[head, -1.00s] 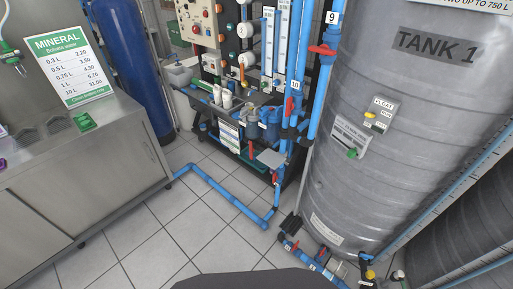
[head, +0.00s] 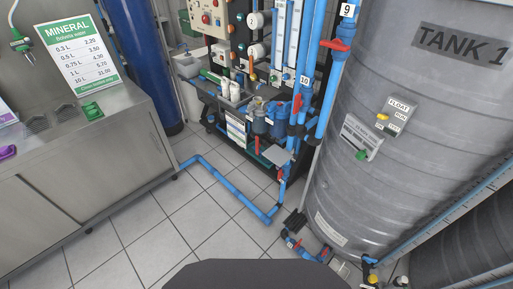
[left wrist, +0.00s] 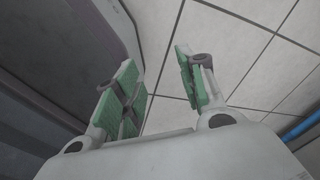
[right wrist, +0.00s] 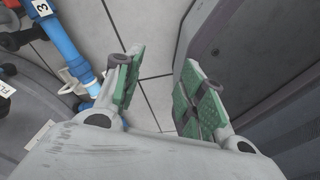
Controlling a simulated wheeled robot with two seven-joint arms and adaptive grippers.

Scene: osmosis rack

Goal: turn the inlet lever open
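I cannot read which is the inlet lever. My left gripper (left wrist: 158,72) is open and empty above floor tiles in the left wrist view. My right gripper (right wrist: 155,72) is open and empty in the right wrist view, with a blue pipe labelled 3 (right wrist: 62,40) to its left. Neither gripper shows in the head view.
The grey tank (head: 410,140) stands at right. The osmosis rack (head: 250,75) with its filters is at the back. A steel counter (head: 90,160) with a price sign (head: 77,57) is at left. A blue pipe (head: 225,185) runs along the floor. The tiles (head: 165,230) between are clear.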

